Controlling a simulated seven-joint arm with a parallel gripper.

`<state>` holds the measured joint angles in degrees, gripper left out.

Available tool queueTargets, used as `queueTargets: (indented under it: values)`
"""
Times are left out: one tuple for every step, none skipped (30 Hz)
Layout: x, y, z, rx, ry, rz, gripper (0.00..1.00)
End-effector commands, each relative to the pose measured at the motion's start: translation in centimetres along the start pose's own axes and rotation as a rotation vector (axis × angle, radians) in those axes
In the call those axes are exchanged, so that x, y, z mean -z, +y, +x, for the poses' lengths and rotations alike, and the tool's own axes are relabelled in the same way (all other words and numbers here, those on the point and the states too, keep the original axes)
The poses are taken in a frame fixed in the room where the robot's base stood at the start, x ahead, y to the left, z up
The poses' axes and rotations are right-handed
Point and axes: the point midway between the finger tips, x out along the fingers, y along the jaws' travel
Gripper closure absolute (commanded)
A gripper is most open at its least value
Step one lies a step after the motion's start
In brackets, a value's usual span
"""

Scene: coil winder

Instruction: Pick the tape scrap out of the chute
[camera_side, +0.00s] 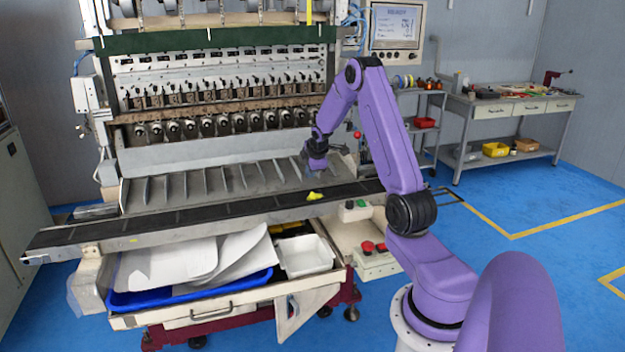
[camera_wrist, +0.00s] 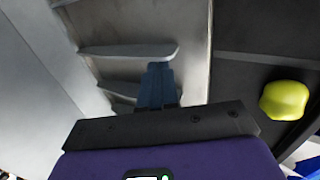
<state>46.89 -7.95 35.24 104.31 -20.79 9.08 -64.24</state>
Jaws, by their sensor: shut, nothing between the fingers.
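The chute (camera_side: 190,187) is a sloped grey metal tray with upright divider fins, below the row of winding heads. It also shows in the wrist view (camera_wrist: 100,20). My gripper (camera_side: 308,156) is low over the right end of the chute. In the wrist view my gripper (camera_wrist: 157,80) has its dark fingers together, with nothing between them, beside a divider fin. A yellow lump (camera_side: 315,196) lies on the dark belt in front of the chute. In the wrist view the yellow-green lump (camera_wrist: 284,100) is right of my fingers, apart from them. I cannot tell whether it is the tape scrap. I see no other scrap in the chute.
The dark conveyor belt (camera_side: 200,213) runs along the chute's front edge. Below it are a blue tray (camera_side: 190,293) with white sheets and a white bin (camera_side: 305,256). The winding heads (camera_side: 215,124) overhang the back of the chute. The fins leave narrow slots.

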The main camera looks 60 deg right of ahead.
Motion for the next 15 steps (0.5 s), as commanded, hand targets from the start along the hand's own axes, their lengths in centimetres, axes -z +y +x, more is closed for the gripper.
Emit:
queueTargets:
  values:
    - [0.0, -0.8, 0.5, 0.016, -0.001, -0.002, 1.0]
    - [0.0, -0.8, 0.4, 0.016, -0.001, -0.002, 1.0]
    - [0.0, -1.0, 0.3, 0.017, -0.001, -0.003, 1.0]
    - [0.0, -1.1, 0.3, 0.018, -0.001, -0.003, 1.0]
    - [0.0, -1.2, 0.3, 0.019, -0.002, -0.003, 1.0]
    - [0.0, -1.4, 0.2, 0.021, -0.002, -0.002, 1.0]
    - [0.0, -1.5, 0.1, 0.022, -0.002, -0.002, 1.0]
    - [0.0, -1.6, 0.1, 0.023, -0.003, -0.002, 1.0]
    - [0.0, -1.8, 0.0, 0.024, -0.004, -0.003, 1.0]
    - [0.0, -1.9, 0.0, 0.025, -0.004, -0.003, 1.0]
    - [0.0, -2.0, -0.1, 0.026, -0.004, -0.003, 1.0]
    - [0.0, -2.2, -0.1, 0.027, -0.004, -0.002, 1.0]
    - [0.1, -2.3, -0.2, 0.027, -0.004, -0.002, 1.0]
    - [0.1, -2.4, -0.2, 0.027, -0.004, -0.003, 1.0]
    - [0.0, -2.5, -0.3, 0.027, -0.004, -0.003, 1.0]
